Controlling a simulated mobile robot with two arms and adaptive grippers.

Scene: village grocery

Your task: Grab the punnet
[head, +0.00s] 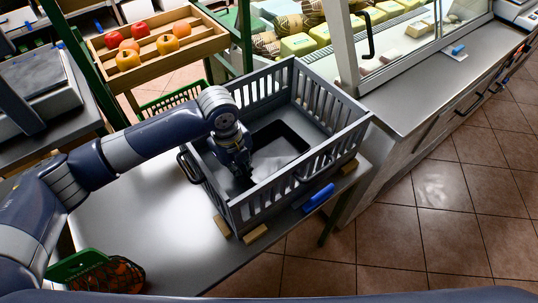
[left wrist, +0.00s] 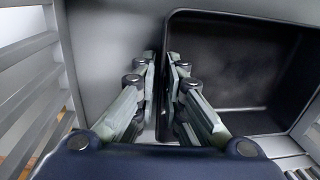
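The punnet (head: 287,131) is a black, open, empty-looking tray inside the grey slatted crate (head: 343,132) on the counter. In the left wrist view the punnet (left wrist: 235,70) fills the right side. My left gripper (head: 246,180) reaches down into the crate from above. In the left wrist view the fingers of the left gripper (left wrist: 163,68) are close together, one on each side of the punnet's left wall, and appear shut on it. The arm and gripper hide part of the punnet in the head view. My right gripper is out of view.
The crate walls stand close around the gripper. The metal counter (head: 125,215) is clear left of the crate. A netted bag (head: 118,276) with a green label lies at its front. A wooden tray of fruit (head: 160,50) and a glass cheese display (head: 400,40) stand behind.

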